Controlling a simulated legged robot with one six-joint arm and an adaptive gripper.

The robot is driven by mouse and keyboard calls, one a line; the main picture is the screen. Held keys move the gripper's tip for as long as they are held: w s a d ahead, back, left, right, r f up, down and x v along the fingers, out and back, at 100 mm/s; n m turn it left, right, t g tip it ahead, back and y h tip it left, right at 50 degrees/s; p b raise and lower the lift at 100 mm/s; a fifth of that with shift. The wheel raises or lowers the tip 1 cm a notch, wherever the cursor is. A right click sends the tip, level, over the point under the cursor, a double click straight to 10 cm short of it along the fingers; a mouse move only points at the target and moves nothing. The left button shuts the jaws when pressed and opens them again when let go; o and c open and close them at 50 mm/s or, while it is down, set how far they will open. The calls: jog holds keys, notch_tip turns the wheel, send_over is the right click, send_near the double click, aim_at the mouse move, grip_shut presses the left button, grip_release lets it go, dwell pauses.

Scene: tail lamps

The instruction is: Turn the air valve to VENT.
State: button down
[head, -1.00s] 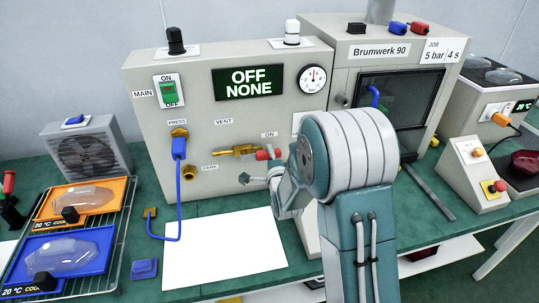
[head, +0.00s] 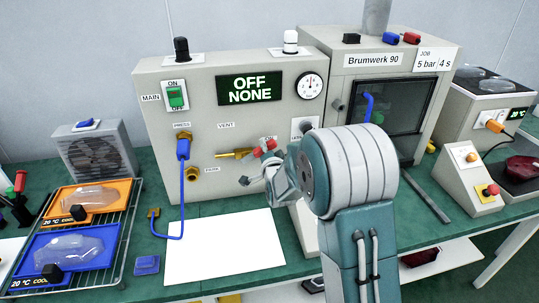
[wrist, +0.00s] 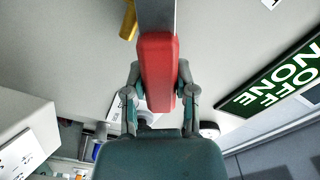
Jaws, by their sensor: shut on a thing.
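The air valve shows on the grey control panel in the head view, with a brass body (head: 235,154) and a red handle (head: 264,147) at its right end. The handle tilts slightly up to the right, close below a small label that it partly covers. A VENT label (head: 226,125) is above the brass body. In the wrist view the red handle (wrist: 158,75) lies between the two fingers of my gripper (wrist: 157,92), which is shut on it. In the head view my arm hides part of the panel to the right of the handle.
A blue hose (head: 182,185) hangs from the PRESS port left of the valve. A green-lit display (head: 251,89) reads OFF NONE, and a gauge (head: 309,86) is beside it. A white sheet (head: 225,245) lies on the green bench below. The Brumwerk 90 machine (head: 380,85) stands to the right.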

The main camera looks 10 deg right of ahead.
jog(key=n, duration=0.1)
jog(key=a+r+n, duration=0.1)
jog(key=n, duration=0.2)
jog(key=shift+a+r, duration=0.3)
jog(key=shift+a, duration=0.1)
jog(key=n, duration=0.1)
jog(key=a+n, duration=0.1)
jog(key=shift+a+r+n, duration=0.25)
jog(key=shift+r+n, duration=0.05)
jog(key=shift+r, duration=0.1)
jog(key=a+n, duration=0.2)
jog(key=n, duration=0.1)
jog(key=shift+r, duration=0.25)
jog(key=shift+s+a+n, duration=0.1)
jog(key=shift+a+n, duration=0.6)
jog(key=shift+n, duration=0.6)
jog(key=shift+c, duration=2)
grip_release()
jog(key=shift+a+r, duration=0.1)
jog(key=shift+r, duration=0.05)
